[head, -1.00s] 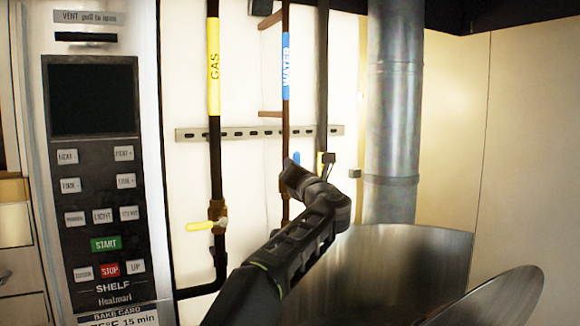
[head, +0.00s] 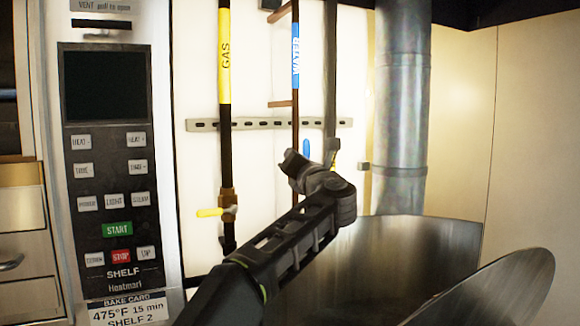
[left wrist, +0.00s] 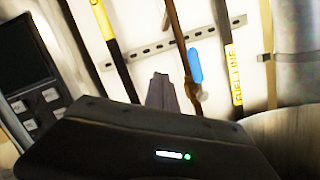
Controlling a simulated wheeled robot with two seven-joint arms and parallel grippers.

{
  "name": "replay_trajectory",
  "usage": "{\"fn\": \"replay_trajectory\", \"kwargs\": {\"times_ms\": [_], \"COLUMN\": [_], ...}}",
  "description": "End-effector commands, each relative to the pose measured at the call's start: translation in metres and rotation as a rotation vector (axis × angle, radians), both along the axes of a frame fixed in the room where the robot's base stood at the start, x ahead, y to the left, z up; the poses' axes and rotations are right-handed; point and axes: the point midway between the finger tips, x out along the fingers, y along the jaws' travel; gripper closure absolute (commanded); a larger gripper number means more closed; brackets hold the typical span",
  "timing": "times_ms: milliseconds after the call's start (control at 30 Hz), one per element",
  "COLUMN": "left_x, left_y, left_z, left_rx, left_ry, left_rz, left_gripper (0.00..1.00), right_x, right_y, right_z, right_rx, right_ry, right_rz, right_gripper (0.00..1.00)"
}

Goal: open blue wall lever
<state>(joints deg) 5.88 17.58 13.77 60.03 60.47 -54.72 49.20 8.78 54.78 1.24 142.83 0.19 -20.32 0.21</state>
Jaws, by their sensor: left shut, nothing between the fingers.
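The blue lever (head: 306,149) is on the copper water pipe (head: 296,120) on the wall and points upward. It also shows in the left wrist view (left wrist: 195,66), to the right of my fingers. My left gripper (head: 287,157) is shut and empty, just left of and below the lever in the head view. Its fingers (left wrist: 160,82) point up toward the wall in the left wrist view, apart from the lever in the picture. The gripper and wrist hide the lower part of the lever and the valve in the head view. My right gripper is not in view.
A gas pipe (head: 224,120) with a yellow handle (head: 211,212) runs left of the water pipe. A slotted rail (head: 255,125) crosses the wall. A large metal kettle (head: 420,245) and a grey duct (head: 402,120) stand to the right. An oven control panel (head: 105,100) is at left.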

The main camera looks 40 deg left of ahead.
Motion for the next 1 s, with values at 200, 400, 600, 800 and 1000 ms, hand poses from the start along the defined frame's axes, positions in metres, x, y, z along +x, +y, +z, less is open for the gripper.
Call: {"fn": "replay_trajectory", "kwargs": {"times_ms": [200, 400, 600, 800, 1000], "left_x": [-0.024, -0.030, -0.030, -0.030, -0.030], "left_y": [-0.026, -0.032, -0.032, -0.032, -0.032], "left_z": [0.000, 0.001, 0.002, 0.002, 0.002], "left_rx": [0.001, 0.001, 0.001, 0.001, 0.001], "left_ry": [-0.003, -0.001, -0.001, -0.001, -0.001], "left_rz": [0.000, 0.002, 0.002, 0.002, 0.002], "left_gripper": [1.00, 1.00, 1.00, 1.00, 1.00], "right_x": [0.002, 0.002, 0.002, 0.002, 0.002], "right_y": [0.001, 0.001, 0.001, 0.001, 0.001], "right_z": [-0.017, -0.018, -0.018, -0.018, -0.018], "right_rx": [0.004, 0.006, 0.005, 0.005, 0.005], "right_ry": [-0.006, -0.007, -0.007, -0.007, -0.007], "right_rz": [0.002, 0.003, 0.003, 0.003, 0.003], "right_gripper": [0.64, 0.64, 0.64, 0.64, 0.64]}}
